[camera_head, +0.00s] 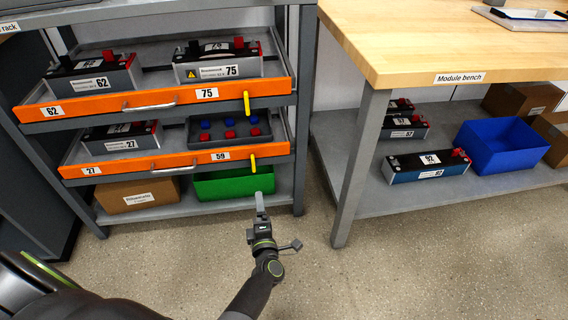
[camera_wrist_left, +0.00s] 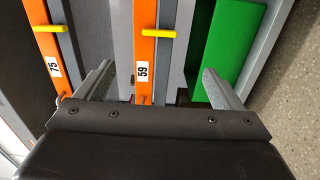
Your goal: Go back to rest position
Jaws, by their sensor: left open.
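My left gripper (camera_head: 262,212) is in front of the rack's lower right side in the head view. In the left wrist view its two fingers (camera_wrist_left: 157,75) are spread apart with nothing between them held. Behind them are the orange drawer front labelled 59 (camera_wrist_left: 144,50) and the one labelled 75 (camera_wrist_left: 54,62). In the head view the gripper is near the green bin (camera_head: 235,185) on the bottom shelf. I cannot tell whether it touches anything. My right gripper is in neither view.
Both orange drawers, upper (camera_head: 150,101) and lower (camera_head: 165,159), hold battery modules and have yellow levers. A cardboard box (camera_head: 138,195) sits beside the green bin. The module bench (camera_head: 455,45) stands right, with a blue bin (camera_head: 500,147) below. Open floor (camera_head: 400,270) lies in front.

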